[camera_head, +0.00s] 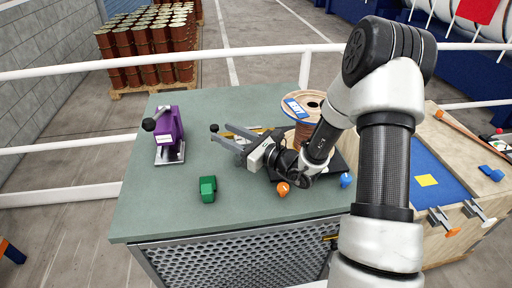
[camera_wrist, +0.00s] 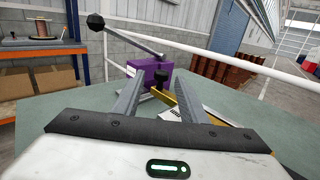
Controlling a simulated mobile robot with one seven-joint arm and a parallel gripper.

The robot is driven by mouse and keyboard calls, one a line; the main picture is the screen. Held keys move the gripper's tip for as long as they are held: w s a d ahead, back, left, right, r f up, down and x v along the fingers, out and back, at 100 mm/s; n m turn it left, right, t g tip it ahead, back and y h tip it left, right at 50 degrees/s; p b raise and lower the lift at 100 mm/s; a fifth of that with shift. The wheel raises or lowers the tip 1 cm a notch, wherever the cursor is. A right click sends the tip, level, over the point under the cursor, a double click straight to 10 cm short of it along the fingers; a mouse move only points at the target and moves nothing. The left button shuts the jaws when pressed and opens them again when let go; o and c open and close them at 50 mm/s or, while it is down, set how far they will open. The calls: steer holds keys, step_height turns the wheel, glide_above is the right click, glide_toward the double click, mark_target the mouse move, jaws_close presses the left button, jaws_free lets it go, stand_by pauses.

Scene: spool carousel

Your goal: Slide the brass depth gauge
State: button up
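A thin brass bar, which I take for the brass depth gauge (camera_wrist: 163,98), lies low over the green worktop between and behind my fingers in the wrist view. In the head view only a small yellow-brass strip (camera_head: 239,130) shows beside the fingers. A dark knob (camera_wrist: 161,77) stands near its far end, and the same knob seems to show in the head view (camera_head: 214,128). A white marked plate (camera_wrist: 188,113) lies next to the bar. My gripper (camera_head: 222,135) is open, its two grey fingers (camera_wrist: 158,82) apart around the knob's line of sight. Contact cannot be told.
A purple lever device (camera_head: 169,130) stands at the worktop's left. A green block (camera_head: 207,189) is near the front. A copper-wound spool (camera_head: 304,135) stands behind my wrist, with orange (camera_head: 283,188) and blue (camera_head: 345,180) knobs nearby. The left worktop (camera_head: 150,205) is mostly clear.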

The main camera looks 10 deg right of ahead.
steer(key=b+v, duration=0.1)
steer(key=v, duration=1.3)
steer(key=shift+s, duration=0.15)
steer(key=shift+d, duration=0.1)
